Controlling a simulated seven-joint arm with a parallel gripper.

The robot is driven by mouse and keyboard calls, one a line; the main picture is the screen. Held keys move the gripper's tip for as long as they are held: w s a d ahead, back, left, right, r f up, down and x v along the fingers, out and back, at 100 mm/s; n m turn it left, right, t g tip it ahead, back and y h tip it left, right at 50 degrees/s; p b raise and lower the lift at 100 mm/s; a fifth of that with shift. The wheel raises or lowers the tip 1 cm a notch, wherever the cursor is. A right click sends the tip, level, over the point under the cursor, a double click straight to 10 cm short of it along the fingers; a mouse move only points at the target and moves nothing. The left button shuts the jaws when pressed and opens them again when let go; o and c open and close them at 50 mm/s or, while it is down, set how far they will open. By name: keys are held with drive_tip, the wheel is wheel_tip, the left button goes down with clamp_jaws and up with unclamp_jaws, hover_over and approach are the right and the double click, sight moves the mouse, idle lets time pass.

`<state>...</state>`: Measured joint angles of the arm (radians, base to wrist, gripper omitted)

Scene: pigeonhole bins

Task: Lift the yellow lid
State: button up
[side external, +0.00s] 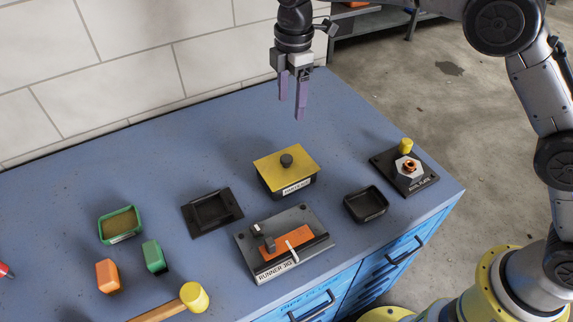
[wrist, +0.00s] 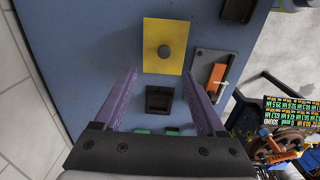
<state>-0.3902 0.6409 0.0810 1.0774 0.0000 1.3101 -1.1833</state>
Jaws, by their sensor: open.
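My gripper (side external: 291,108) has purple fingers, held apart and empty, pointing down. It hangs well above the bench, above and behind the lid, touching nothing. In the wrist view my gripper (wrist: 160,73) frames bare bench and the lid's near edge.
A runner jig (side external: 283,245) with an orange block stands in front of the box. Black trays (side external: 213,208) (side external: 366,204) flank it. A plate with a hex piece (side external: 405,172) is at right. A green bin (side external: 120,225), loose blocks and a mallet (side external: 193,297) lie left. The back bench is clear.

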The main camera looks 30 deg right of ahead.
hover_over(286, 158)
drive_tip(key=f, duration=0.9)
drive_tip(key=shift+d+f, duration=0.2)
drive_tip(key=shift+d, duration=0.05)
drive_tip(key=shift+a+f, duration=0.2)
drive_tip(key=shift+f, duration=2.85)
clamp_jaws()
